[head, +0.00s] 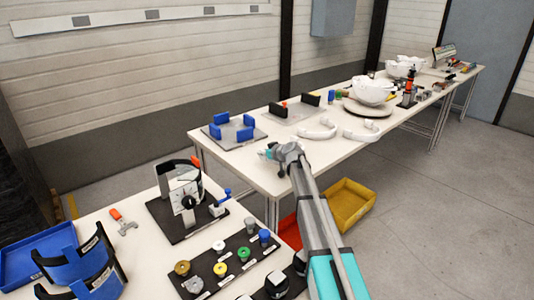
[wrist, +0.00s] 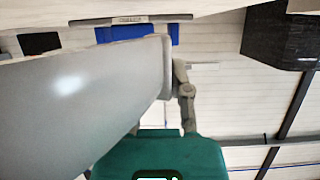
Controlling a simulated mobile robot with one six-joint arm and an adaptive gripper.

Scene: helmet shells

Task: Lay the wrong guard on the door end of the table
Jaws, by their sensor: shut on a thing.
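My gripper (head: 271,152) is over the front left part of the long table (head: 246,167). In the wrist view, one finger of my gripper (wrist: 184,98) meets the end of a large pale grey curved piece (wrist: 85,85), which looks like a guard and hides the other finger. In the head view, a white curved guard (head: 318,134) shows just right of my gripper; I cannot tell for certain whether it is the held piece. Another white guard (head: 361,135) lies further right. The table's far end (head: 474,68) is toward the grey door (head: 485,45).
A plate with blue blocks (head: 234,133) and one with black blocks (head: 292,112) stand behind my gripper. White shells (head: 372,90) and tools stand further along. A yellow bin (head: 350,204) is on the floor. The near table holds a gauge and small parts.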

